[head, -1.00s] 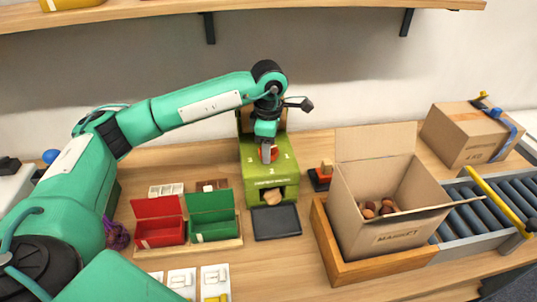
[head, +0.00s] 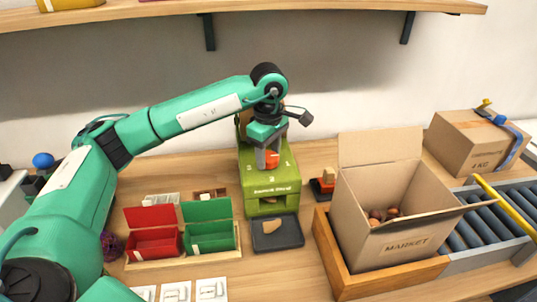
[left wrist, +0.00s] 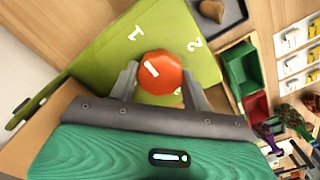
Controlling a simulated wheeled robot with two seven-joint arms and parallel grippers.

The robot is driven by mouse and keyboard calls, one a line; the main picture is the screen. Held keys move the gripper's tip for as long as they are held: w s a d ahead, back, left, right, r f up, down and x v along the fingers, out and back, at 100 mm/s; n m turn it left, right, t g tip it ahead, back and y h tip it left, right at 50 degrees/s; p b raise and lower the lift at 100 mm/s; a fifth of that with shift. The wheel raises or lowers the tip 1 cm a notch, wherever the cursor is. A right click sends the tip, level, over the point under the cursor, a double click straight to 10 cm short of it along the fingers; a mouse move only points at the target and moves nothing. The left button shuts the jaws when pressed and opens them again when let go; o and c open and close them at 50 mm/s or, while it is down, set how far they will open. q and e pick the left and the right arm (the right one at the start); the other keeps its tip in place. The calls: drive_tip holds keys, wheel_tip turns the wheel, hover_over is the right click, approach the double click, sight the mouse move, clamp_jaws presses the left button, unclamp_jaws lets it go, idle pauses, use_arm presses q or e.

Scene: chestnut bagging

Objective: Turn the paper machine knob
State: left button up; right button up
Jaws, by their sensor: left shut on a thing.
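The green paper machine (head: 268,182) stands at the back of the table with a red-orange knob (head: 271,160) on its upper face. My left gripper (head: 266,158) reaches down to the machine, its fingers around the knob. In the left wrist view the knob (left wrist: 160,72) sits between the two fingers (left wrist: 158,84), a white line on it, with printed numbers 1 and 2 on the green face beside it. My right gripper is not in view.
A red bin (head: 153,240) and a green bin (head: 208,235) stand left of the tray. An open carton (head: 400,247) with chestnuts sits in a wooden frame (head: 385,283) at right. A roller conveyor (head: 497,222) and taped box (head: 473,140) lie beyond.

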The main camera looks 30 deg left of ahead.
sight(269, 156)
use_arm(q)
drive_tip(key=o, duration=1)
drive_tip(key=shift+c, duration=0.2)
drive_tip(key=shift+r, duration=0.55)
wheel_tip(269, 156, up, 13)
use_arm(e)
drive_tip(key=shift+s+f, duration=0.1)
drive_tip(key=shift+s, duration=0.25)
